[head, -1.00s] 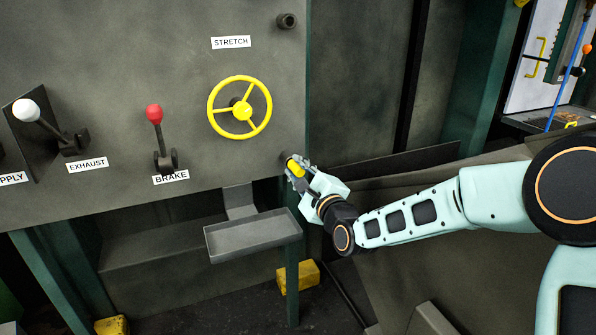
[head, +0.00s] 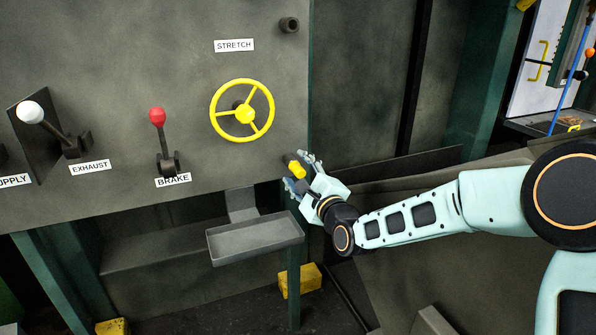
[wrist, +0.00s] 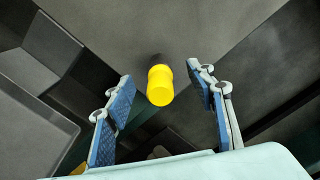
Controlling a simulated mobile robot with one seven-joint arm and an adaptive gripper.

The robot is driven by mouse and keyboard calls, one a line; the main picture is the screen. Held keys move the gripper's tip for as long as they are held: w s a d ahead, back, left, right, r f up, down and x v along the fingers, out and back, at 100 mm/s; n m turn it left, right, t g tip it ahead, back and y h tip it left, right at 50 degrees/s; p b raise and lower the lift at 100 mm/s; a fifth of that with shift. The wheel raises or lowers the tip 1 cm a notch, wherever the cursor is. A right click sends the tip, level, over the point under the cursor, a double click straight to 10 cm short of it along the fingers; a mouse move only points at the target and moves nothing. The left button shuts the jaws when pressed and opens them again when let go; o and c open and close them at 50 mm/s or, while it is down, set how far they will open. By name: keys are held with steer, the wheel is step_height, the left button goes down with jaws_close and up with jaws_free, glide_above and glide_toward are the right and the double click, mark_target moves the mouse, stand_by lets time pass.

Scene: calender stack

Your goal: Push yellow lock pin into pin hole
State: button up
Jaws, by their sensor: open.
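The yellow lock pin (head: 297,169) sticks out from the lower right corner of the grey panel (head: 190,150). In the wrist view the pin (wrist: 160,86) stands out of a dark collar (wrist: 159,59) on the panel, its free end facing my gripper. My gripper (head: 303,172) is open around the pin. In the wrist view my gripper (wrist: 162,105) has one finger to each side of the pin, with gaps and no contact. The pin hole itself is not visible; how deep the pin sits I cannot tell.
A yellow handwheel (head: 242,110) is above and left of my gripper. A red-knobbed brake lever (head: 157,117) and a white-knobbed exhaust lever (head: 30,112) are farther left. A grey tray (head: 256,240) hangs below. A dark knob (head: 289,25) is near the panel's top right.

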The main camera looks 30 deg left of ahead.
stand_by(0.5)
steer(key=shift+p+v, duration=0.45)
steer(key=shift+v, duration=3.05)
